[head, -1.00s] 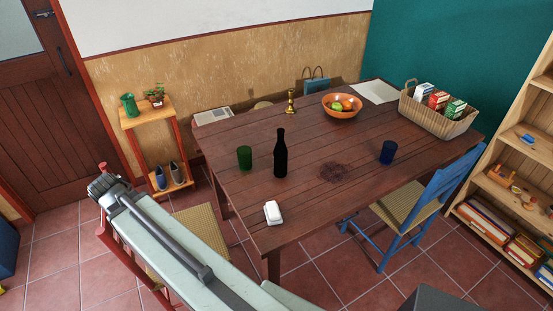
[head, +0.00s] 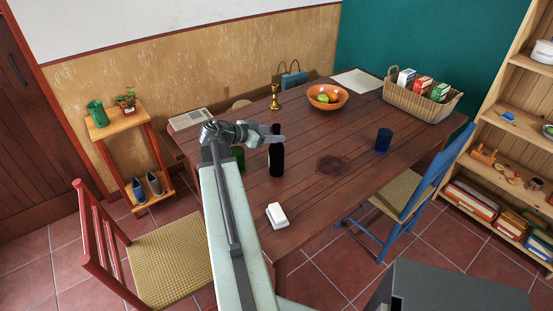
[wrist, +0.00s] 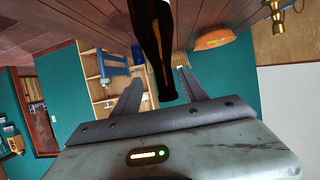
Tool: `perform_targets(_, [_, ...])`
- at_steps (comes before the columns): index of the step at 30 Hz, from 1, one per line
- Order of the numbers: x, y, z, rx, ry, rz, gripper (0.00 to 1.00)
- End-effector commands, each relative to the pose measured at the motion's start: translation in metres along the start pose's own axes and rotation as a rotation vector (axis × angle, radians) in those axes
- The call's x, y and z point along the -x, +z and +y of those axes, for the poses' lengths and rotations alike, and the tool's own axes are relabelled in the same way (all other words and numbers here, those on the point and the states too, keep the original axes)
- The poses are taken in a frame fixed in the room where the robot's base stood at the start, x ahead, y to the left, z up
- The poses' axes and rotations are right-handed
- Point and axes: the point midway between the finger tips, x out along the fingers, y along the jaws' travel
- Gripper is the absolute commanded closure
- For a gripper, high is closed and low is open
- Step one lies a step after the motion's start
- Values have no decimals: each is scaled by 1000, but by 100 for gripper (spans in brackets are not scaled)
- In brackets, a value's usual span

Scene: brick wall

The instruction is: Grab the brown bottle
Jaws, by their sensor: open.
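The dark, almost black bottle (head: 277,163) stands upright on the wooden table (head: 325,190); a brownish streak shows on it in the wrist view (wrist: 153,35). My gripper (head: 277,135) is at the height of the bottle's neck, reaching in from the left, and partly covers the neck in the head view. In the wrist view my open gripper (wrist: 160,76) has one finger on each side of the bottle's narrow end, with gaps visible. How deep the neck lies between the fingers I cannot tell.
A green cup (head: 239,158) stands just left of the bottle, partly hidden by my arm. A white block-like thing (head: 277,215) lies nearer the front edge. A blue cup (head: 383,140), fruit bowl (head: 327,106) and brass candlestick (head: 275,97) stand farther off.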

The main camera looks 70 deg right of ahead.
Motion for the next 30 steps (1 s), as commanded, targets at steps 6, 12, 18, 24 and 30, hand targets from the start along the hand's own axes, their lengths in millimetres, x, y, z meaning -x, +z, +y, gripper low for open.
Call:
perform_targets(6, [-18, -1, -5, 0, 1, -1, 49])
perform_targets(12, [-51, -2, -8, 0, 1, -2, 49])
perform_targets(18, [-52, -4, -7, 1, 0, -2, 49])
perform_targets(24, [-52, -4, -7, 1, 1, -2, 100])
perform_targets(30, [-52, -4, -7, 1, 1, -2, 100])
